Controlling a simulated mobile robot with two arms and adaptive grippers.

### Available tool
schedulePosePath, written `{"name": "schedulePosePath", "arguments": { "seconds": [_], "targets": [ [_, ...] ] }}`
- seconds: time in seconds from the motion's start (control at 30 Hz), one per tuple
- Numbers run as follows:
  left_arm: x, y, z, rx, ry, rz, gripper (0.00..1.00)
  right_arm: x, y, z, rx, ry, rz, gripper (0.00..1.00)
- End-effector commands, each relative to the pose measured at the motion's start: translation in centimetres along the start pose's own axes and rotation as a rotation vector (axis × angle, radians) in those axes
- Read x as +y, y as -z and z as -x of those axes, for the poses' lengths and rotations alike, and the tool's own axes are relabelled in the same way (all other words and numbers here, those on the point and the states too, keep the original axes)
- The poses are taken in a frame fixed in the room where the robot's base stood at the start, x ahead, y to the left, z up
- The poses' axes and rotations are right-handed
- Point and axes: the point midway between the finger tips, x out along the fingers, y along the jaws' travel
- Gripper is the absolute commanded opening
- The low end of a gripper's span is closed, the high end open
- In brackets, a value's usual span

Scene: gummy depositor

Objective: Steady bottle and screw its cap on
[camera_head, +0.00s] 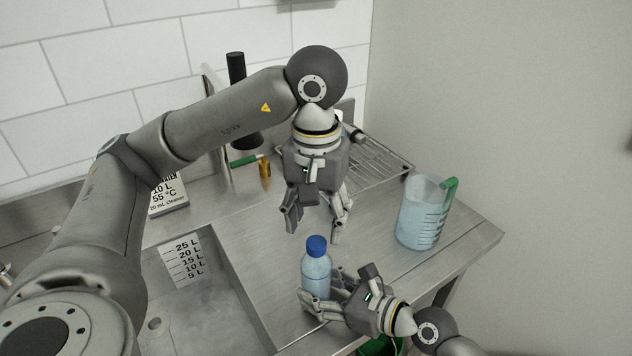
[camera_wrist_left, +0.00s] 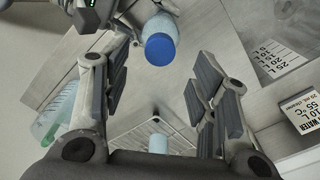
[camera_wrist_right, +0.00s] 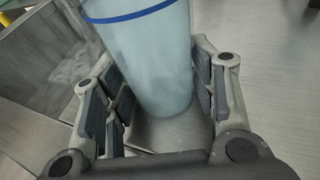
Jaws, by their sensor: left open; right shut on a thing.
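The bottle (camera_head: 316,272) stands upright on the steel counter with its blue cap (camera_head: 316,245) on its top. I cannot tell how tightly the cap sits. My right gripper (camera_head: 322,300) is shut on the bottle's lower body; the right wrist view shows the bottle (camera_wrist_right: 152,65) between its fingers. My left gripper (camera_head: 317,228) is open and empty, pointing down just above and behind the cap. In the left wrist view, the cap (camera_wrist_left: 159,49) lies beyond the open fingers (camera_wrist_left: 163,95).
A measuring jug (camera_head: 422,213) with a green handle stands at the right. A wire rack (camera_head: 385,165) lies behind my left gripper. A sink (camera_head: 205,300) with a volume scale opens at the left. A labelled sign (camera_head: 168,196) stands behind it.

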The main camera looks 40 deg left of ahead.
Motion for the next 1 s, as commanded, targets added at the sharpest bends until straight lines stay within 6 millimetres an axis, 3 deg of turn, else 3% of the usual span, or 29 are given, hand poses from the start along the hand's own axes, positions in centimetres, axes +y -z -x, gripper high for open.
{"name": "schedulePosePath", "arguments": {
  "seconds": [0.5,1.0],
  "targets": [
    [0.0,0.0,6.2,0.002,0.000,0.001,0.54,0.0,0.1,0.0,0.002,0.000,0.000,0.00],
    [-0.1,0.0,7.3,-0.001,0.000,0.001,0.54,0.0,0.1,0.0,0.002,0.000,0.000,0.00]
  ]
}}
